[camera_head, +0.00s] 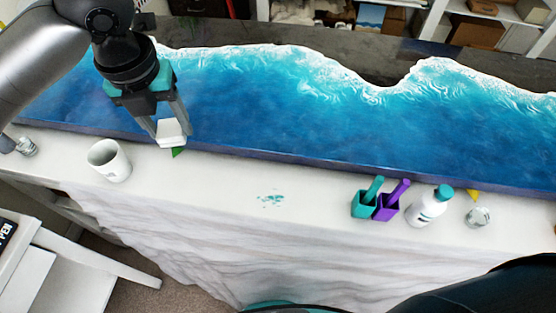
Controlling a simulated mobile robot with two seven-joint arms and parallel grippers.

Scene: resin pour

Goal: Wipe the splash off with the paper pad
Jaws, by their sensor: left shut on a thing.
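The splash (271,199) is a small patch of teal specks on the white-covered bench (230,230), near its middle. My left gripper (171,128) is shut on the white paper pad (172,132). It holds the pad over the front edge of the blue resin slab, up and to the left of the splash and apart from it. My right gripper is not in view; a dark part at the bottom right looks like my own body.
The blue resin slab (270,110) lies along the back. A white mug (108,160) stands left. The cloth around the splash is clear.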

